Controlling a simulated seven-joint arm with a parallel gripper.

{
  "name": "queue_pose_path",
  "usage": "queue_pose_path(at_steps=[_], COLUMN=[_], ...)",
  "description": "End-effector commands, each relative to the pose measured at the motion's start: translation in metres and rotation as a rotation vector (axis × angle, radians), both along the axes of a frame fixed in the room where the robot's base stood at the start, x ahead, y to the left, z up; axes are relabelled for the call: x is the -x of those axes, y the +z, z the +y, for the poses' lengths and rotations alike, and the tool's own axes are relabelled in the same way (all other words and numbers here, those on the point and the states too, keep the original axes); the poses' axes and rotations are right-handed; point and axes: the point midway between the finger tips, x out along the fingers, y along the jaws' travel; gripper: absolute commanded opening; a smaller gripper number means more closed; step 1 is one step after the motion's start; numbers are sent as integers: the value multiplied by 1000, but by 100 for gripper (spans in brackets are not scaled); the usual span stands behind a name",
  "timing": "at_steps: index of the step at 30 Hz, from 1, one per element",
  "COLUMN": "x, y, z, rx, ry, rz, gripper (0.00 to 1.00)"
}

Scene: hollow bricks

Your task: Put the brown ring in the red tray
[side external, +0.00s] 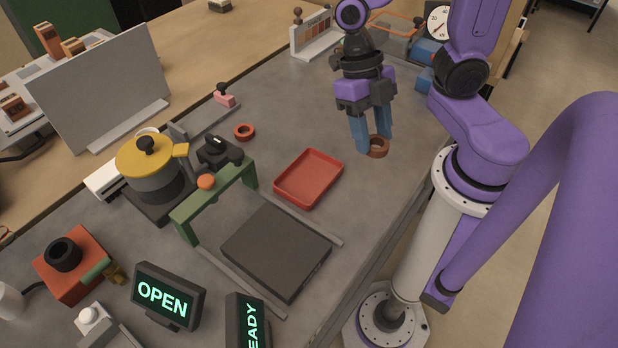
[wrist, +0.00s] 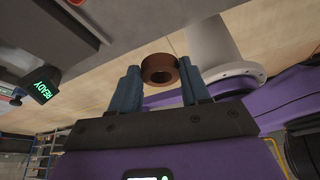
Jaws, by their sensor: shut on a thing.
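The brown ring (side external: 378,147) is between the two blue fingertips of my gripper (side external: 372,143), in the side external view. In the wrist view the same ring (wrist: 160,69) sits between the fingers (wrist: 160,78), its hole facing the camera. My gripper is shut on it. The ring is to the right of the red tray (side external: 309,178) and farther back, near the table's right edge. The height of the ring above the table is hard to tell. The red tray is empty, shallow and rectangular, and lies on the grey table.
An orange-red ring (side external: 244,131) lies left of the tray. A green arch (side external: 216,202) and a dark flat plate (side external: 276,251) stand left and front of the tray. A pot with a yellow lid (side external: 150,165) is farther left. The table between the ring and the tray is clear.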

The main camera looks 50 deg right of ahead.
Motion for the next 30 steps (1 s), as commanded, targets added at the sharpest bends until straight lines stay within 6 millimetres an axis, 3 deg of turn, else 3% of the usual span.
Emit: queue_pose_path(at_steps=[3,8,23,30], x=[10,4,-61,-88], y=[-2,-6,-37,-63], z=[-7,-5,18,28], rx=[0,1,2,2], ry=[38,45,41,41], rz=[0,2,3,4], gripper=[12,12,12,12])
